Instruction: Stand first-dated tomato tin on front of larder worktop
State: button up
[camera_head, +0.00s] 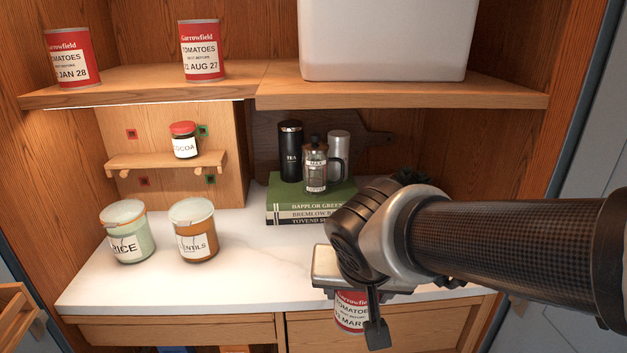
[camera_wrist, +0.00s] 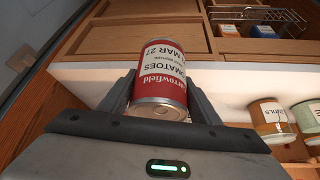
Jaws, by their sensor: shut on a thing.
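A red and white Garrowfield tomato tin (camera_head: 350,315) is held in my gripper (camera_head: 352,300), at the front edge of the white worktop (camera_head: 255,285). In the head view it overlaps the worktop edge and the drawer front; I cannot tell whether it touches the worktop. In the wrist view the same tin (camera_wrist: 162,80), its date ending MAR 27, sits between both fingers of my gripper (camera_wrist: 160,95). Two more tomato tins stand on the upper shelf: one dated JAN 28 (camera_head: 72,58) at the far left, one dated AUG 27 (camera_head: 202,50) right of it.
A rice jar (camera_head: 128,232) and a lentils jar (camera_head: 193,232) stand on the worktop's left. Books (camera_head: 310,198) bear a black tea canister (camera_head: 291,152) and a press (camera_head: 315,168) at the back. A cocoa jar (camera_head: 184,142) is on a small shelf. The front middle worktop is clear.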

jog(key=shift+w+d+f, duration=0.2)
jog(key=shift+w+d+f+b, duration=0.3)
jog(key=shift+w+d+f, duration=0.25)
jog(key=shift+w, duration=2.3)
jog(key=shift+w+d+f+b, duration=0.25)
jog(key=shift+w+d+f, duration=0.35)
jog(key=shift+w, duration=2.25)
jog(key=shift+w+d+f+b, duration=0.3)
jog(key=shift+w+d+f, duration=0.25)
jog(key=shift+w, duration=2.3)
jog(key=shift+f, duration=0.3)
jog(key=o, duration=1.5)
jog(key=shift+c, duration=0.2)
jog(key=shift+r, duration=0.15)
